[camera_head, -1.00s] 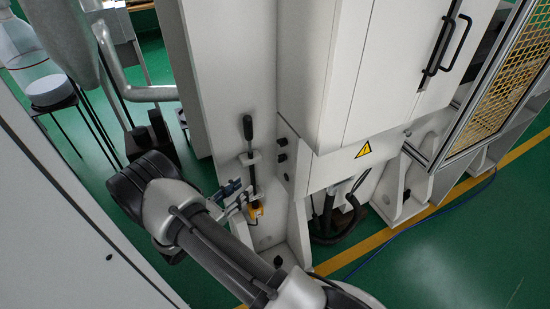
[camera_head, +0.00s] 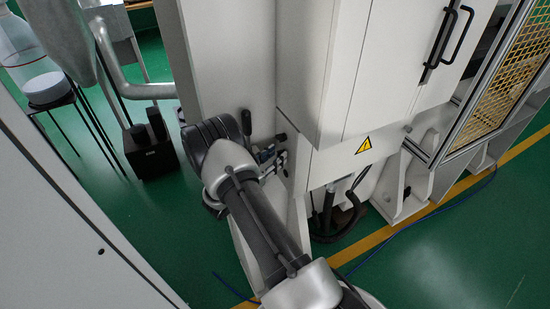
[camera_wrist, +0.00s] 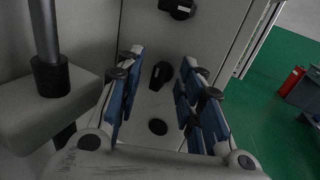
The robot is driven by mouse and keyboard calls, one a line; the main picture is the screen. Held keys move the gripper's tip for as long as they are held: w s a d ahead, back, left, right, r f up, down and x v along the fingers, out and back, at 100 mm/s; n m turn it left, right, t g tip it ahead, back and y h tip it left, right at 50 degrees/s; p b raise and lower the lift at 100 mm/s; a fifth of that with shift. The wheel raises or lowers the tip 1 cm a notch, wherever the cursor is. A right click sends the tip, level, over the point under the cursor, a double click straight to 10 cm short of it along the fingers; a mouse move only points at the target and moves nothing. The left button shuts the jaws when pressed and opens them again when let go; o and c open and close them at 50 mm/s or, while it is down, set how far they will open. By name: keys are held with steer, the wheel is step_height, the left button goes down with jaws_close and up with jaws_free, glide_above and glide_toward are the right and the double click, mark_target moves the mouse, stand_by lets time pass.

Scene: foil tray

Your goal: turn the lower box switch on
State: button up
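The box is the pale cabinet side panel beside my gripper. In the wrist view, the lower switch (camera_wrist: 161,75) is a black rotary knob with a tilted grip bar. It lies between my fingertips, apart from both. The upper switch (camera_wrist: 178,8) is another black knob near the top edge. My gripper (camera_wrist: 162,59) is open, with blue-padded fingers on either side of the lower switch. In the head view, my gripper (camera_head: 273,156) is partly hidden by my wrist and hides the lower switch.
A dark round fitting (camera_wrist: 157,127) lies below the lower switch. White cabinet doors (camera_head: 385,75) stand to the right.

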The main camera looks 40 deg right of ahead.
steer(key=shift+d, duration=0.25)
jaws_close()
stand_by(0.3)
